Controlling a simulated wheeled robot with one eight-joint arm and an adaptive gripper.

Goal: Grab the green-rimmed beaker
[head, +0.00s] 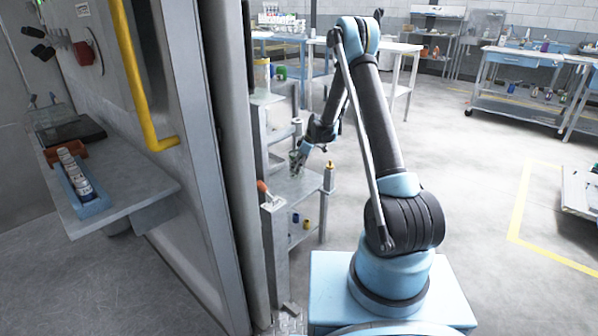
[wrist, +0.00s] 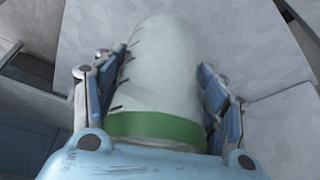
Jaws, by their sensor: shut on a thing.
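The green-rimmed beaker (wrist: 158,75) fills the middle of the wrist view. It is a pale, translucent cylinder with tick marks on its left side and a green band at the end nearest my palm. My gripper (wrist: 165,85) has one blue finger on each side of the beaker and is shut on it. In the head view my gripper (head: 304,146) is small, at the end of the arm, over the shelf unit beside the grey wall. The beaker (head: 295,160) shows there only as a small greenish shape. I cannot tell whether its far end touches a surface.
A grey metal shelf unit (head: 300,186) stands under and around my gripper, with small bottles on a lower level. A grey wall with a yellow pipe (head: 140,80) is to the left. Workbenches (head: 530,62) stand at the back right. The floor (head: 470,160) on the right is open.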

